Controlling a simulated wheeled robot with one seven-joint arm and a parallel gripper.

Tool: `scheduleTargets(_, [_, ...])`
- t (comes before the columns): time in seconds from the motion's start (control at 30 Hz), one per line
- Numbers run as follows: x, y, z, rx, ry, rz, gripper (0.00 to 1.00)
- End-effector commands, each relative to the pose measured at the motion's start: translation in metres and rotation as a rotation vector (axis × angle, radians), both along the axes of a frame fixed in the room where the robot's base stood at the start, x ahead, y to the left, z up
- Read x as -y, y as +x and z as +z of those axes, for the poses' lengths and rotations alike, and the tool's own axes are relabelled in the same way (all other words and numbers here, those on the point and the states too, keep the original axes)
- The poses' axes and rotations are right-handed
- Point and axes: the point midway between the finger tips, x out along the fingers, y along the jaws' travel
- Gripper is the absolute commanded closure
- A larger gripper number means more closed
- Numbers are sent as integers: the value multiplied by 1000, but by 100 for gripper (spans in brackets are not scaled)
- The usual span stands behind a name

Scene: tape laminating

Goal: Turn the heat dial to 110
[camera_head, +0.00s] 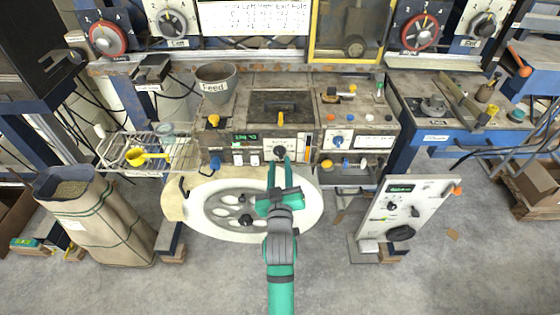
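The machine's front panel (232,159) carries a dark round dial (280,151) near its middle, with small markings too fine to read. I cannot tell for sure that it is the heat dial. My gripper (279,161) has two green fingers, visibly apart, reaching up to this dial. The fingertips are at the dial's lower edge or around it; whether they touch it is too small to tell. The dial's setting cannot be read. A green-lit display (245,139) is left of the dial.
A blue knob (337,140) and several small knobs are close by on the right. A large pale round plate (300,218) lies below my arm. A tilted white control panel (411,212) stands at right, a tall sack (95,215) at left. Grey floor is free in front.

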Motion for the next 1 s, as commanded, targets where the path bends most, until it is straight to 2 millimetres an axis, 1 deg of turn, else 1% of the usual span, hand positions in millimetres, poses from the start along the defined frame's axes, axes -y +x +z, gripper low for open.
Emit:
scheduleTargets(0.03, [0, 7, 0, 1, 2, 0, 71])
scheduleTargets(0.1, [0, 14, 0, 0, 2, 0, 71])
scheduleTargets(0.23, [0, 23, 0, 0, 1, 0, 71])
scheduleTargets(0.37, [0, 26, 0, 0, 0, 0, 71])
scheduleTargets(0.6, [0, 27, 0, 0, 0, 0, 71])
scheduleTargets(0.63, [0, 27, 0, 0, 0, 0, 76])
scheduleTargets(0.73, [0, 27, 0, 0, 0, 0, 100])
scheduleTargets(1.0, [0, 26, 0, 0, -8, 0, 100])
